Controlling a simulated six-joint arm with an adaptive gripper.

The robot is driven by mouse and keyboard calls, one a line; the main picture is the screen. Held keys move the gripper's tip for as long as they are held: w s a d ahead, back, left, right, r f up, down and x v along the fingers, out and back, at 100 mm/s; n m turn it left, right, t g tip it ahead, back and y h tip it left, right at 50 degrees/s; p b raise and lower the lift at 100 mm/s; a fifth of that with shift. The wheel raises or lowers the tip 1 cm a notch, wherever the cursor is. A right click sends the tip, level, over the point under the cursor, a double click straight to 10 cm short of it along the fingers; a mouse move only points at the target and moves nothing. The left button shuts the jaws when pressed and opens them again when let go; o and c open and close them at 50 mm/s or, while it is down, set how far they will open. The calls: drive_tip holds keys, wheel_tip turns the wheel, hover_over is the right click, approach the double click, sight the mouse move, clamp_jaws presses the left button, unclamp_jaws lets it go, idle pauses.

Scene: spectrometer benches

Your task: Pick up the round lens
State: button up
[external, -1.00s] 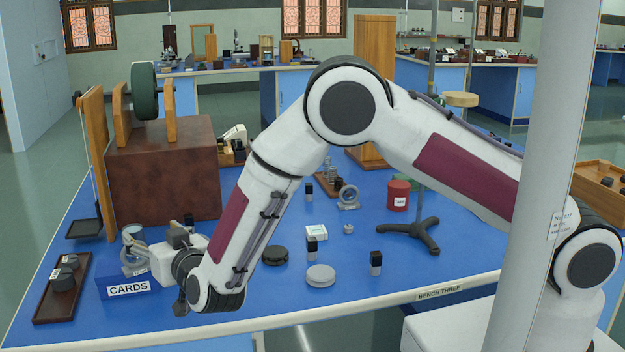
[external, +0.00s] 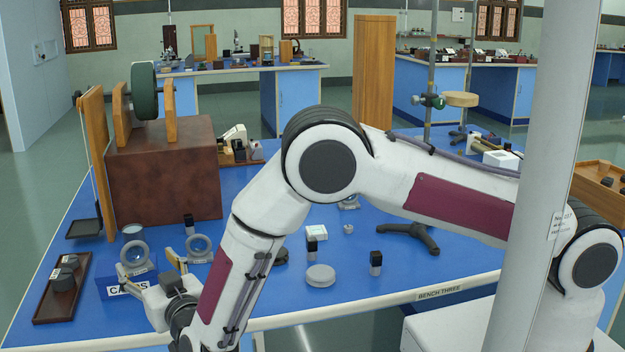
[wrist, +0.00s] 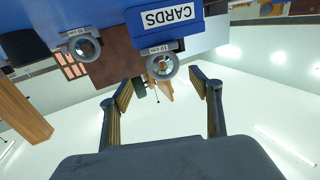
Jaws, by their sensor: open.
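My gripper (external: 153,272) is open and empty, in front of the lenses and partly over the CARDS box. In the wrist view my fingertips (wrist: 161,84) are spread, with the lens by the box in line with the gap, apart from them.
A dark tray with weights (external: 62,290) lies at the left. A large brown box (external: 160,180) stands behind the lenses.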

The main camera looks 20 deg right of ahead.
sight(135, 251)
drive_tip(key=shift+x, duration=0.85)
drive_tip(key=shift+a, duration=0.1)
drive_tip(key=shift+a+x, duration=0.15)
drive_tip(key=shift+x, duration=1.1)
drive_tip(key=shift+a+x, duration=0.15)
drive_tip(key=shift+x, duration=1.1)
drive_tip(key=shift+s+r, duration=0.1)
drive_tip(key=c, duration=1.3)
drive_tip(key=shift+r, duration=0.1)
drive_tip(key=shift+c, duration=0.2)
drive_tip(key=shift+r, duration=4.9)
